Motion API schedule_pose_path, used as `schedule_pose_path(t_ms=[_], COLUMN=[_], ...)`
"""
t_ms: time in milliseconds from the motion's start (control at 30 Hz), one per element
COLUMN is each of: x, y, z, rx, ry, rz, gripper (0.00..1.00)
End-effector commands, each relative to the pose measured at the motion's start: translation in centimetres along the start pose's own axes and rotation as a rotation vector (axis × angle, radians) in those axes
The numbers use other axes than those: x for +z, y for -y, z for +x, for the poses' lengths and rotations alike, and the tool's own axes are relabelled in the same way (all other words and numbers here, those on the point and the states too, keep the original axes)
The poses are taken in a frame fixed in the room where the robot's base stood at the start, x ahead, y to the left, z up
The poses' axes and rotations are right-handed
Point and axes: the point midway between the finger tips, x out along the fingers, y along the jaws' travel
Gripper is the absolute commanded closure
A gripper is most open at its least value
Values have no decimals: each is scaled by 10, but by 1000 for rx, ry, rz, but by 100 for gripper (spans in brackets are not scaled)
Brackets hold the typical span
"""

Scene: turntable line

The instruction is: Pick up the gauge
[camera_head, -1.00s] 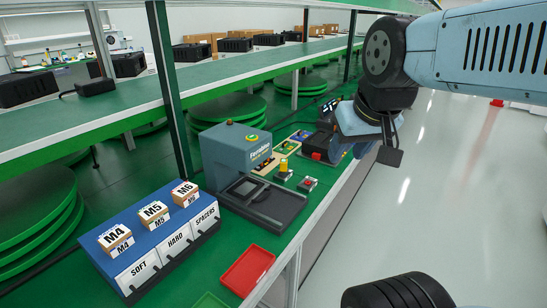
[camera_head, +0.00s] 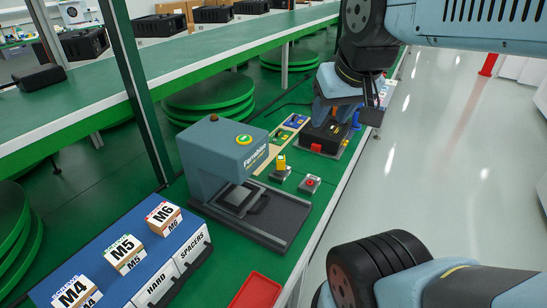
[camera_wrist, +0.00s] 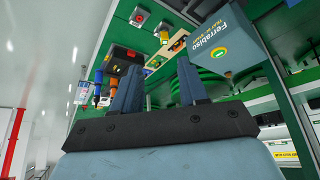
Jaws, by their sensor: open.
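I cannot tell for sure which piece is the gauge.
The grey-blue press (camera_head: 215,150) stands beside a box with a red button (camera_head: 310,183) and a tray of coloured pieces (camera_head: 290,130). Screw boxes (camera_head: 163,218) sit on a blue rack in front. A red tray (camera_head: 257,292) lies at the bench edge. The aisle at right is clear.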

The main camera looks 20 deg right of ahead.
Motion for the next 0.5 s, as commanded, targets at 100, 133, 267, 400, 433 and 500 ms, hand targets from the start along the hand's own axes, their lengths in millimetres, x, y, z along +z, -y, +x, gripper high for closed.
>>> schedule_pose_path(t_ms=[100, 133, 267, 400, 433, 500], x=[-2, -3, -14, -32, -36, -45], y=[0, 0, -2, -4, -4, -5], z=[1, 2, 14, 36, 42, 55], rx=[-2, -3, -14, -28, -30, -36], ry=[2, 3, 13, 32, 35, 45], rz=[2, 3, 17, 46, 52, 68], gripper=[45, 42, 36, 36, 36, 36])
